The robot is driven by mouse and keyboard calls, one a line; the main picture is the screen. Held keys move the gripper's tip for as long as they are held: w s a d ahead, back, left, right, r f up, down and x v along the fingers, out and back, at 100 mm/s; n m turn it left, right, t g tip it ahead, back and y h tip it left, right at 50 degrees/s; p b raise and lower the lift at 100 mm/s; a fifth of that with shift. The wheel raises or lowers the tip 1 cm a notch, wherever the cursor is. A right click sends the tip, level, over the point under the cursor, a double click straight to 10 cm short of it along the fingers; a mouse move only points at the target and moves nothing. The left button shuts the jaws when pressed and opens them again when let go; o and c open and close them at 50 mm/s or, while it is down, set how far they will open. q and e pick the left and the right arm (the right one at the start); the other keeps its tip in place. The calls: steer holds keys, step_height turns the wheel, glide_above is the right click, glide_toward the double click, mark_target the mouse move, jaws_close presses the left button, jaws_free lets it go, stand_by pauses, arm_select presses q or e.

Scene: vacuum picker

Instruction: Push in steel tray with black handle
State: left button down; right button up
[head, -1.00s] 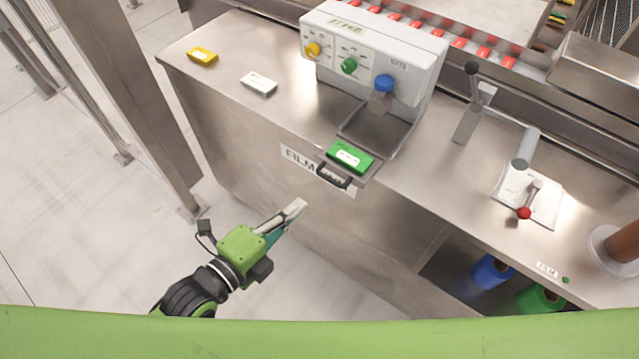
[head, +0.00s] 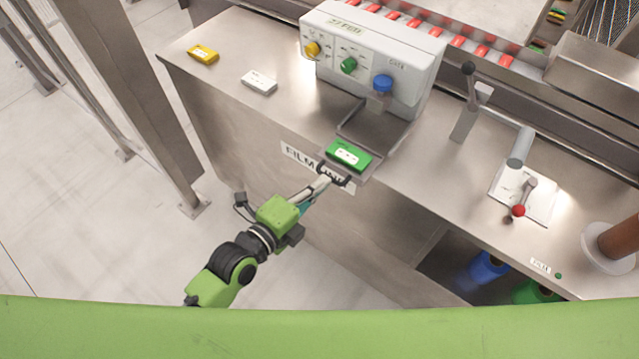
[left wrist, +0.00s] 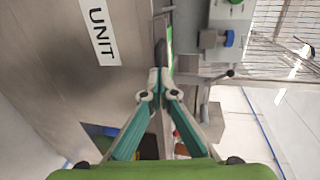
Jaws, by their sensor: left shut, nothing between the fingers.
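The steel tray (head: 377,166) sticks out from under the white and grey machine, past the counter's front edge. A green box with a white label (head: 348,155) lies on it. The black handle (head: 333,176) is at the tray's front. My left gripper (head: 326,181) is shut and empty, its tips at the handle; whether they touch it I cannot tell. In the left wrist view the shut fingertips (left wrist: 159,73) meet in front of the dark handle, which they partly hide. My right gripper is not in view.
The machine (head: 375,60) has yellow, green and blue knobs. A yellow box (head: 203,54) and a white box (head: 259,83) lie on the counter to the left. A lever with a red knob (head: 518,211) stands on the right.

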mark_target(350, 152)
arm_select(q)
steer(key=x, duration=0.3)
steer(key=r+b+x, duration=0.1)
steer(key=x, duration=0.3)
steer(key=r+x, duration=0.1)
steer(key=x, duration=0.3)
steer(key=shift+w+d+b, duration=0.1)
steer(key=shift+w+b, duration=0.15)
steer(key=shift+b, duration=0.15)
steer(key=shift+w+d+r, duration=0.15)
steer(key=shift+w+r, duration=0.05)
steer(key=shift+w, duration=0.1)
steer(key=shift+r, duration=0.2)
